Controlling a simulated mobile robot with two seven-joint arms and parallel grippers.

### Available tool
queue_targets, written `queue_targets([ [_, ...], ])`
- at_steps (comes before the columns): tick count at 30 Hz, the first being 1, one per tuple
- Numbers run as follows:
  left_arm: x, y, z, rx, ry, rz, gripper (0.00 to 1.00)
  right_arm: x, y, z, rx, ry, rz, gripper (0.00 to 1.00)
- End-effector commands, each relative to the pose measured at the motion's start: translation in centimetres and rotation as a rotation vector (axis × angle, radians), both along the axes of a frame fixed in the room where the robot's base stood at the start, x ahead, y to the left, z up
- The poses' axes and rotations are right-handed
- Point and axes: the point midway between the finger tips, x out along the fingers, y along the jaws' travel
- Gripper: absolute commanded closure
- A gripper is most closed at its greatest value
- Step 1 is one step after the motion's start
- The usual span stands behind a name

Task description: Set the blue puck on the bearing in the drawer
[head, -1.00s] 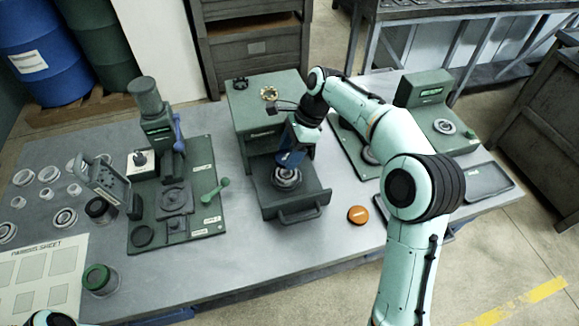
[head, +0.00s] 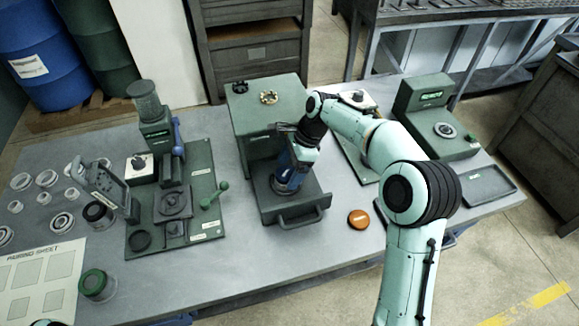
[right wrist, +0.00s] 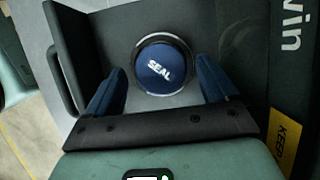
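In the right wrist view the blue puck (right wrist: 160,70), marked SEAL, sits within the round metal rim of the bearing (right wrist: 135,50) in the drawer. My right gripper (right wrist: 159,66) has its two blue fingers spread on either side of the puck, with gaps between them and it. In the head view my right gripper (head: 290,178) reaches down into the pulled-out drawer (head: 312,205) and hides the puck. Only a bit of the bearing (head: 285,188) shows below it. My left gripper is not in view.
An orange puck (head: 358,218) lies on the table right of the drawer. A green press (head: 160,140) stands to the left, with rings and a paper sheet (head: 40,278) beyond it. The drawer's cabinet (head: 265,105) rises behind. Bare table lies in front of the drawer.

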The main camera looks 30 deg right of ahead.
Motion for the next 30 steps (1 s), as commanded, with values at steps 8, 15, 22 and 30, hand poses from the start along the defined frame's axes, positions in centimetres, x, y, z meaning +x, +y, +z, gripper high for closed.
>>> queue_targets([
  [8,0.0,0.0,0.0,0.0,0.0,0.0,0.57,0.0,0.0,0.2,0.0,-0.001,0.0,0.14],
  [15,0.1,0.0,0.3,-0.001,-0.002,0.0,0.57,-0.5,-2.5,1.5,-0.003,0.0,-0.006,0.14],
  [22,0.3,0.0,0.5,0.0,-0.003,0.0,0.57,-1.8,-7.7,1.4,-0.002,0.001,-0.006,0.14],
  [30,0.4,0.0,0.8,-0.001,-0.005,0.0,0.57,-2.7,-11.5,1.5,0.0,0.0,-0.002,0.14],
])
